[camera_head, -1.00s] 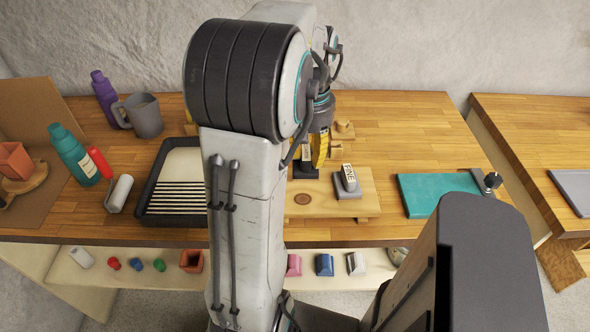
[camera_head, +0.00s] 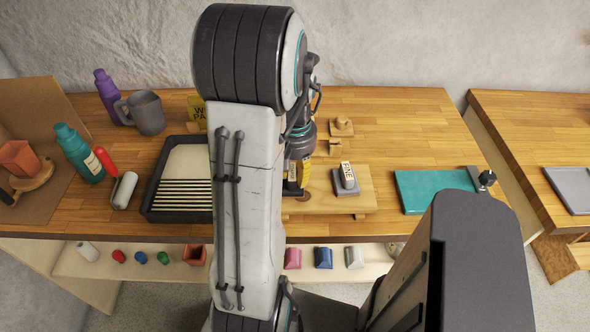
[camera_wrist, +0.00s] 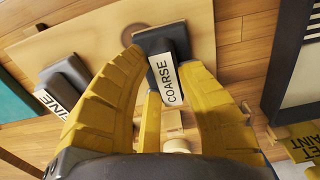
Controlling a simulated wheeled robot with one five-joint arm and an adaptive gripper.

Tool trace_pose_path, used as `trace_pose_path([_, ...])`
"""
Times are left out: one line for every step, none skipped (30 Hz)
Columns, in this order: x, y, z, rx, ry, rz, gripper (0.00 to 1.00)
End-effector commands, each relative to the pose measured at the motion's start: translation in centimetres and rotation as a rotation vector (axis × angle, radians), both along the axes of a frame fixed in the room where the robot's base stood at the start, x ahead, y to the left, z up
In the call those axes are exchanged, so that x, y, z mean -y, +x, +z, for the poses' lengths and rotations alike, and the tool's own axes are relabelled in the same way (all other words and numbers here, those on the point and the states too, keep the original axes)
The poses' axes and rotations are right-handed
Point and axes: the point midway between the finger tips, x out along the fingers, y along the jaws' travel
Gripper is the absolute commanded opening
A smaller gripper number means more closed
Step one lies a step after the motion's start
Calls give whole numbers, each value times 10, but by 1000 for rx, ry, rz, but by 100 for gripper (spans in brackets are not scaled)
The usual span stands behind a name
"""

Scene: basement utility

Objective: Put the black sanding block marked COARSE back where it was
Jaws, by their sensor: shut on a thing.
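The black sanding block marked COARSE (camera_wrist: 155,39) is between the yellow fingers of my gripper (camera_wrist: 165,68) in the wrist view. The gripper is shut on it, with the white label facing the camera. The block is over the end of a pale wooden board (camera_wrist: 95,38); I cannot tell whether it touches the board. In the head view my arm hides most of the gripper (camera_head: 298,178), and only a little of the block shows. A grey block marked FINE (camera_head: 345,181) stands on the board (camera_head: 372,190) to the right; it also shows in the wrist view (camera_wrist: 66,82).
A black-rimmed paint tray (camera_head: 149,196) lies left of my arm, with a yellow sign (camera_head: 196,112) behind it. Small wooden pieces (camera_head: 342,127) stand behind the board. The workbench's back right is clear.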

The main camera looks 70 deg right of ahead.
Motion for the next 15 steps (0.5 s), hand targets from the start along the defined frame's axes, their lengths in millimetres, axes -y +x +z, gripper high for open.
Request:
trace_pose_path([0,0,0,0,0,0,0])
trace_pose_path([0,0,0,0,-1,0,0])
trace_pose_path([0,0,0,0,-1,0,0])
trace_pose_path([0,0,0,0,-1,0,0])
trace_pose_path([0,0,0,0,-1,0,0])
trace_pose_path([0,0,0,0,0,0,0])
trace_pose_path([0,0,0,0,-1,0,0])
trace_pose_path([0,0,0,0,0,0,0])
trace_pose_path([0,0,-1,0,0,0,0])
trace_pose_path([0,0,-2,0,0,0,0])
trace_pose_path([0,0,-3,0,0,0,0])
trace_pose_path([0,0,-4,0,0,0,34])
trace_pose_path([0,0,-3,0,0,0,37])
trace_pose_path([0,0,-3,0,0,0,39])
trace_pose_path([0,0,-3,0,0,0,43])
